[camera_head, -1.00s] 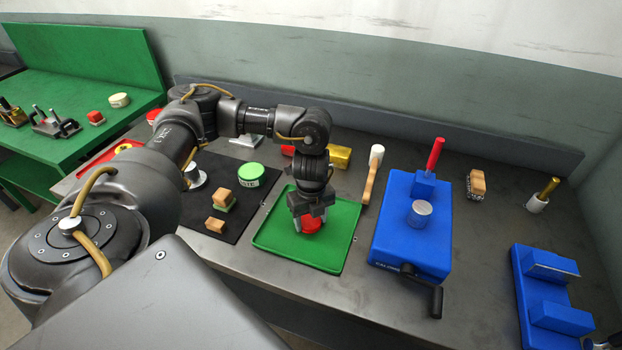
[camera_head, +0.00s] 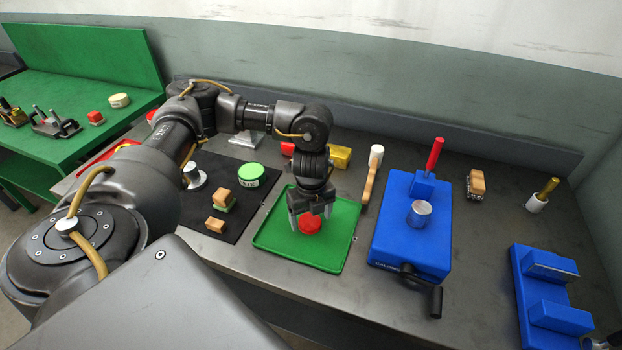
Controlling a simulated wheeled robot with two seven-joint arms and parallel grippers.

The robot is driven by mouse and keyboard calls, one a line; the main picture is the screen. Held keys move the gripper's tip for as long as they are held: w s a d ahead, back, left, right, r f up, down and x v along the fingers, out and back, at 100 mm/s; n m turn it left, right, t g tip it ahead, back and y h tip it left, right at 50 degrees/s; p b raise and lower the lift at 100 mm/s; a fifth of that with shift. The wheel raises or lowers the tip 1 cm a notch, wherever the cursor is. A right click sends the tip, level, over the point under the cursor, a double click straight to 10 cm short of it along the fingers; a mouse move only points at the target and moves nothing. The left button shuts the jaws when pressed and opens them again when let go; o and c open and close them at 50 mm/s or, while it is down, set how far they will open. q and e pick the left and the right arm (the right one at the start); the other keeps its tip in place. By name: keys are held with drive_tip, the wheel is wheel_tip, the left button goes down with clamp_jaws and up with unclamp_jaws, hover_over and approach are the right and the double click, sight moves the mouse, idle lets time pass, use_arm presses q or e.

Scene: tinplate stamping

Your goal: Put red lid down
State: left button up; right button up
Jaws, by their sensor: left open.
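The red lid (camera_head: 310,225) lies on the green tray (camera_head: 287,248), near the tray's middle. My left gripper (camera_head: 310,216) is over the tray, pointing down, with its fingers open and spread around and just above the lid. The gripper hides part of the lid's far side. I cannot tell whether a finger still touches the lid. My right gripper is not clearly in view; only a dark bit shows at the bottom right corner.
A blue press (camera_head: 413,235) with a red handle stands right of the tray, and a wooden-handled mallet (camera_head: 371,175) lies between them. A black mat (camera_head: 195,217) with a green tin (camera_head: 251,174) and wooden blocks is on the left. A blue fixture (camera_head: 552,290) is at far right.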

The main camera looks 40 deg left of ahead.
sight(311, 222)
use_arm(q)
wheel_tip(311, 222, up, 11)
idle(0.4)
idle(0.5)
